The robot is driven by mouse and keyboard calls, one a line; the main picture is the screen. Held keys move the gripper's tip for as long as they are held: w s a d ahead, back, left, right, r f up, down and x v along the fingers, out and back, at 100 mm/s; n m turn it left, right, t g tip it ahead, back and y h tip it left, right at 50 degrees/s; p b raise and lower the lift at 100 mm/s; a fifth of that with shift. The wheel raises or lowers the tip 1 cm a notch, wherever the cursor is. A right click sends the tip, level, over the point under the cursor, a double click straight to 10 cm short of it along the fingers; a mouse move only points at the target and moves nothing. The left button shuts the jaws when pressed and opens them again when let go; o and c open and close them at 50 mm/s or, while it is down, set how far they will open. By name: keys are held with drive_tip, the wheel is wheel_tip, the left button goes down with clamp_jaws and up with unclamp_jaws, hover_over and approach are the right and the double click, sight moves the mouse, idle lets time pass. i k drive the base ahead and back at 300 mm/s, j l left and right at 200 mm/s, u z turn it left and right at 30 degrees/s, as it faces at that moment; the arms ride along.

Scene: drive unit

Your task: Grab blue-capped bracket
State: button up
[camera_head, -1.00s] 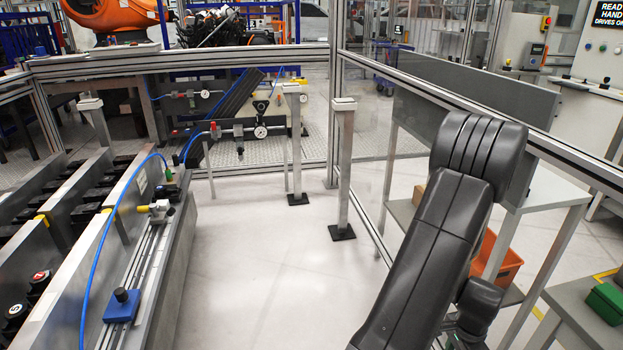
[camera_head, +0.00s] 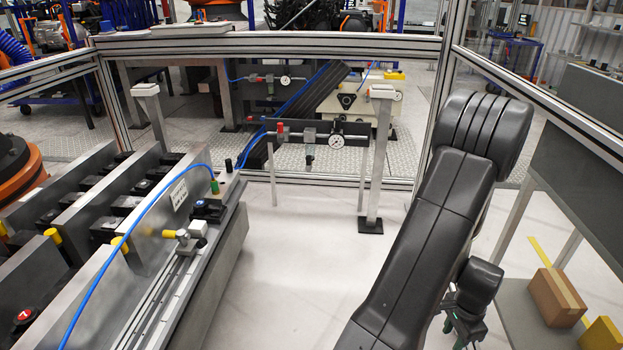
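I cannot pick out a blue-capped bracket with certainty. A small dark blue-black part (camera_head: 208,210) sits on the end of the metal fixture at left centre, behind a brass fitting with a yellow tip (camera_head: 182,236). My arm stands on the right side of the view. My gripper (camera_head: 462,322) shows only in part at the lower edge, below the wrist, far to the right of the fixture and apart from it. Its fingertips are not clear, and I see nothing held in it.
A blue hose (camera_head: 131,231) arches over the fixture. Pale floor (camera_head: 285,280) lies clear between the fixture and my arm. A gauge bar (camera_head: 336,140) and a post (camera_head: 376,165) stand behind. Frame rails enclose the area. A cardboard box (camera_head: 556,297) sits on the shelf at right.

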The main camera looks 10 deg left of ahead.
sight(212, 214)
drive_tip(key=i+u, duration=0.3)
drive_tip(key=i, duration=0.15)
drive_tip(key=i+l+u, duration=0.15)
drive_tip(key=i+u, duration=0.15)
drive_tip(key=i, duration=0.15)
drive_tip(key=i+l+u, duration=0.2)
drive_tip(key=i+u, duration=0.4)
drive_tip(key=u, duration=0.2)
drive_tip(key=i+u, duration=0.2)
drive_tip(key=u, duration=0.25)
drive_tip(key=i+l+u, duration=0.2)
drive_tip(key=u, duration=0.3)
drive_tip(key=i+l+u, duration=0.2)
drive_tip(key=u, duration=0.25)
drive_tip(key=i+l+u, duration=0.25)
drive_tip(key=l+u, duration=0.15)
